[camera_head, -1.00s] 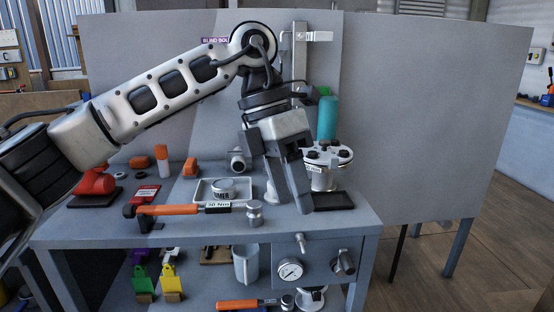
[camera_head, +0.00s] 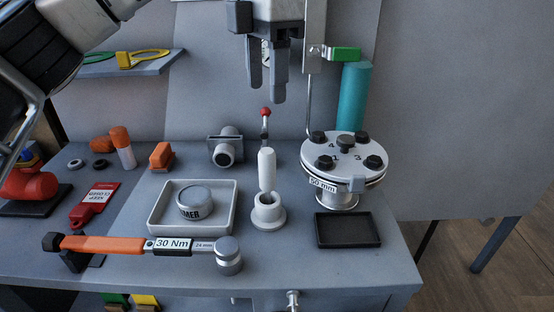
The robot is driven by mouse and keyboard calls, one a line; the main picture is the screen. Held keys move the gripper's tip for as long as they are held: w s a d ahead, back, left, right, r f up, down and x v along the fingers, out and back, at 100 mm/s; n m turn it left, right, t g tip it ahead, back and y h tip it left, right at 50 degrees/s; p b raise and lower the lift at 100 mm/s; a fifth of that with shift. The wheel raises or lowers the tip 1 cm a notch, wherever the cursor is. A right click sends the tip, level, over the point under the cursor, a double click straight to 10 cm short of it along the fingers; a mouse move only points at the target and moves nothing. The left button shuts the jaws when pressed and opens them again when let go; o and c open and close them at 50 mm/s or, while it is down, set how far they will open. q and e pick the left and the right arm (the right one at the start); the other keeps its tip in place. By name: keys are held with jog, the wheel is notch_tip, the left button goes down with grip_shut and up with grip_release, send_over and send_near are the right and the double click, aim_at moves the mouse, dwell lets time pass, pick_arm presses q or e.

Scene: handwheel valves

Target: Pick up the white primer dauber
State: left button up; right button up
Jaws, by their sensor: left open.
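The white dauber (camera_head: 266,168) stands upright in a small white round holder (camera_head: 268,216) on the grey bench. Its lower end is hidden inside the holder. My left gripper (camera_head: 267,92) is open and empty, fingers pointing down. In the picture it is above the dauber's top, with a clear gap between them. A primer tin (camera_head: 195,203) sits in a white tray (camera_head: 160,229) to the left of the holder. My right gripper is not in view.
A red-tipped lever (camera_head: 265,112) rises behind the dauber. A bolted flange (camera_head: 345,158) and black tray (camera_head: 348,230) are at right. A torque wrench (camera_head: 115,245) lies in front. A teal cylinder (camera_head: 353,105) stands behind the flange.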

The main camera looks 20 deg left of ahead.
pick_arm(q)
send_near(267, 166)
jog(key=f, duration=0.1)
jog(key=w+f, duration=0.1)
jog(key=f, duration=0.3)
jog(key=shift+w+a+f+b, duration=0.25)
jog(key=shift+a+b, duration=0.05)
jog(key=shift+a, duration=0.05)
jog(key=shift+d+f, duration=0.1)
jog(key=shift+f, duration=2.75)
jog(key=c, duration=1.1)
